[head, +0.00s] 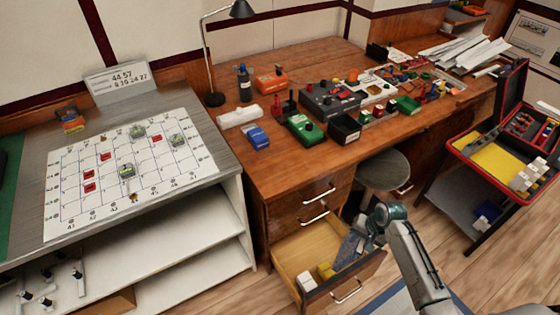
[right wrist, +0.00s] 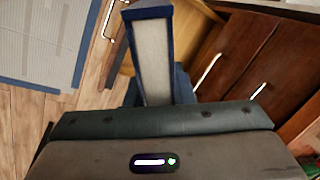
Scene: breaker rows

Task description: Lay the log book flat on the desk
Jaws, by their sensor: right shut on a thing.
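The log book (head: 349,250) shows as a blue thing at the open drawer, below the desk's front edge. In the right wrist view the book (right wrist: 152,58) is seen edge-on, with pale pages between dark blue covers. My right gripper (head: 364,232) is shut on it, above the drawer's right part. The gripper and arm hide part of the book in the head view. The desk (head: 262,178) has a wooden top crowded with objects. My left gripper is not in view.
A round stool (head: 385,170) stands close behind my right gripper. A blue box (head: 256,137), a green device (head: 304,130) and a black bin (head: 345,128) sit near the desk's front. Bare wood lies at the desk's front left.

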